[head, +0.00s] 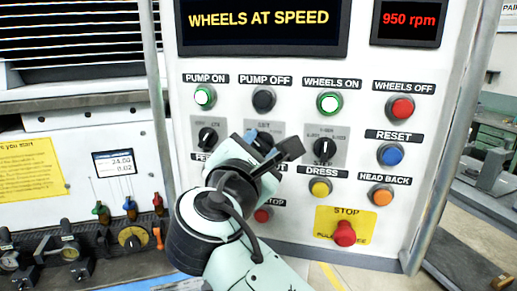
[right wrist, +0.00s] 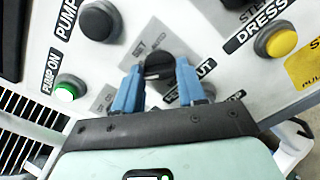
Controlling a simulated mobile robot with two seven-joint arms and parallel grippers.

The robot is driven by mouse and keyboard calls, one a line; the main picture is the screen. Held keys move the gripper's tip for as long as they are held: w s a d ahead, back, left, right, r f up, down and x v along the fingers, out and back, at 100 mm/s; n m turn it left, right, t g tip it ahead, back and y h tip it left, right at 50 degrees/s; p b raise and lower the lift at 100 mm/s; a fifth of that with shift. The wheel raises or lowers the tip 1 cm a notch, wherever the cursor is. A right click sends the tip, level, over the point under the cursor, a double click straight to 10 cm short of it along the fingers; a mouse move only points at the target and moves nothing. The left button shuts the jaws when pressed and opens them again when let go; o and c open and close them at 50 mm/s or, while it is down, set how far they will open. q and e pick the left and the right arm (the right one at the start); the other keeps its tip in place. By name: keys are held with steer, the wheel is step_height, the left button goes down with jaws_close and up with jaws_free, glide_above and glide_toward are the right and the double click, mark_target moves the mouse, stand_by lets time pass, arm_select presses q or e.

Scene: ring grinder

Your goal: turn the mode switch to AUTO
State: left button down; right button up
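The panel has a row of black rotary switches on grey plates. The left switch (head: 208,138) and the right switch (head: 324,149) show in the head view; my right gripper (head: 272,146) covers most of the middle one. In the right wrist view the middle switch's black knob (right wrist: 158,66) lies between the two blue fingers of my right gripper (right wrist: 158,72). The fingers are spread, one on each side of the knob; contact is not clear. My left gripper is not in view.
Around the switches sit a lit green PUMP ON button (head: 205,96), black PUMP OFF button (head: 264,100), lit green WHEELS ON button (head: 329,103) and yellow DRESS button (head: 320,188). A red stop button (head: 344,233) is lower right. The display (head: 262,20) reads WHEELS AT SPEED.

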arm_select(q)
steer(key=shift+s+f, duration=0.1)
arm_select(e)
steer(key=shift+m, duration=0.4)
steer(key=m, duration=0.4)
steer(key=shift+f+b, duration=0.1)
steer(key=shift+b, duration=0.3)
steer(key=m+b, duration=0.1)
steer(key=m, duration=0.4)
steer(key=m+b, duration=0.1)
steer(key=m, duration=0.4)
steer(key=shift+m, duration=0.4)
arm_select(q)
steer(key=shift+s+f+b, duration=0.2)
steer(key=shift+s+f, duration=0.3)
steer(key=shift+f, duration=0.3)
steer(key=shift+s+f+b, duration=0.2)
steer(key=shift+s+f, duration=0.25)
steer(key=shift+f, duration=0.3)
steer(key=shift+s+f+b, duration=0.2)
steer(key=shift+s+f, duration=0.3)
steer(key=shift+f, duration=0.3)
arm_select(e)
steer(key=shift+m, duration=2.2)
steer(key=o, duration=1.1)
steer(key=shift+c, duration=0.2)
